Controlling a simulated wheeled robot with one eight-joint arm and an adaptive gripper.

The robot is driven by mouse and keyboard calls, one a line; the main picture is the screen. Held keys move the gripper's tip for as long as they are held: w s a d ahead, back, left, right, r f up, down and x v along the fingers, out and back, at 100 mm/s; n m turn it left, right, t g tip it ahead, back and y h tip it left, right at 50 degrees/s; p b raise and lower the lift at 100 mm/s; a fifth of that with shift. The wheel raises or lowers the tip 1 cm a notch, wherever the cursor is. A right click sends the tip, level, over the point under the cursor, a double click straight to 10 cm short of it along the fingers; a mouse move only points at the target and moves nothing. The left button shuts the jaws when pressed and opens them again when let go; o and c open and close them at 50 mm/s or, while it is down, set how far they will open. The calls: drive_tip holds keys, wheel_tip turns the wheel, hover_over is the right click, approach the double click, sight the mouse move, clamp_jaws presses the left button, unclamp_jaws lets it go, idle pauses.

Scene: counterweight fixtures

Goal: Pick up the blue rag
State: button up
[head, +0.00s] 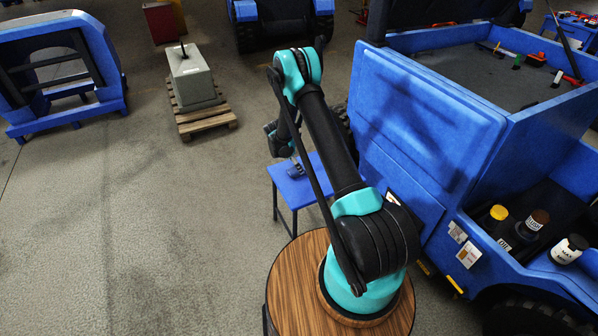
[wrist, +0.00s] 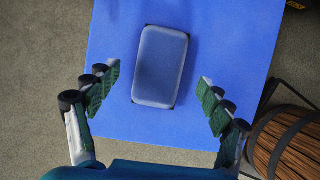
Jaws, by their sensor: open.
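A flat, rounded blue-grey rectangle (wrist: 160,66) with dark corners lies on the blue stool top (wrist: 235,40) in the wrist view. It is the only rag-sized thing there, but I cannot tell that it is cloth. My gripper (wrist: 159,77) is open and empty, with one set of fingers on either side of the rectangle and gaps between. I cannot tell its height above the stool. In the head view the stool (head: 285,191) stands beyond my arm, which partly covers it.
A large blue vehicle (head: 430,130) stands close to the stool on the right, with bottles including a white one (head: 569,249). A grey block (head: 190,78) sits on a wooden pallet (head: 206,119) behind left. A blue frame (head: 108,60) stands far left. The left floor is clear.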

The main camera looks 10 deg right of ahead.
drive_tip(key=shift+x, duration=1.45)
drive_tip(key=shift+a, duration=0.1)
drive_tip(key=shift+c, duration=0.3)
drive_tip(key=c, duration=1.3)
wheel_tip(320, 180, up, 20)
drive_tip(key=shift+r, duration=0.1)
